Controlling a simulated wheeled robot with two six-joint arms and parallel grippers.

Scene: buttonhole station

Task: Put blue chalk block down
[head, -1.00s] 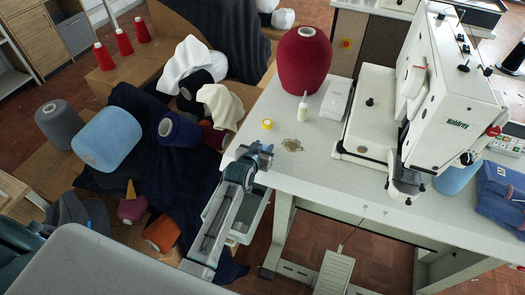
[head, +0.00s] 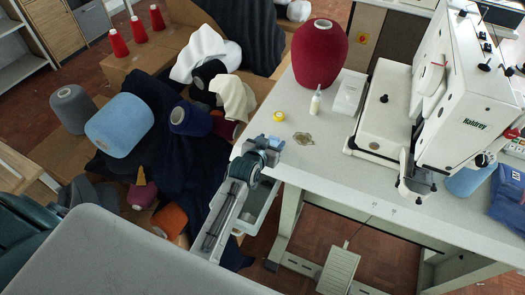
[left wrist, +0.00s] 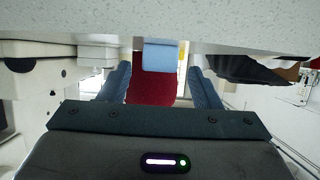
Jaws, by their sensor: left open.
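The blue chalk block (left wrist: 160,55) shows light blue in the left wrist view, against the pale speckled table top, which appears upside down there. It is between and just beyond the fingers of my left gripper (left wrist: 160,72), with a gap on each side. The left gripper is open. In the head view my left gripper (head: 266,144) is at the near left corner of the sewing table (head: 320,160). A small light blue patch, probably the block (head: 277,142), shows at its tip, partly hidden. My right gripper is not in view.
A yellow tape roll (head: 279,116), a brass-coloured piece (head: 303,138), a small bottle (head: 315,104) and a big red cone (head: 319,55) stand farther back. A white buttonhole machine (head: 465,110) fills the right side. Yarn cones and dark cloth lie left of the table.

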